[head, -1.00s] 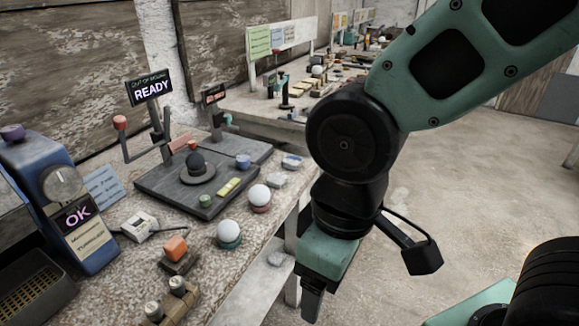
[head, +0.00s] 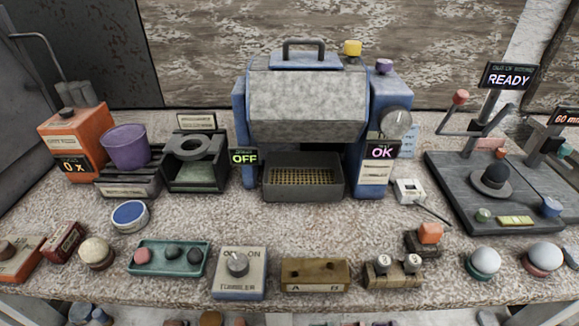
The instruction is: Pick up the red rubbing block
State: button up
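Two things could be the red rubbing block, and I cannot tell which it is. One is a dark red block (head: 64,241) with a pale label, lying tilted at the left front of the bench. The other is an orange-red block (head: 430,233) resting on a small dark stand (head: 424,246) at the right front. Both stand uncovered, with nothing on top. My gripper is not in view.
The bench (head: 330,226) is crowded. A cream sphere (head: 96,253) stands beside the dark red block, and a green tray (head: 166,260) lies further right. White spheres (head: 485,261) sit right of the orange-red block. A blue-grey machine (head: 308,100) stands behind.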

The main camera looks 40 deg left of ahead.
aim_at(60, 245)
jog(key=u, duration=2.8)
jog(key=i+j+u, duration=0.15)
jog(key=i+u, duration=0.2)
jog(key=i, duration=0.25)
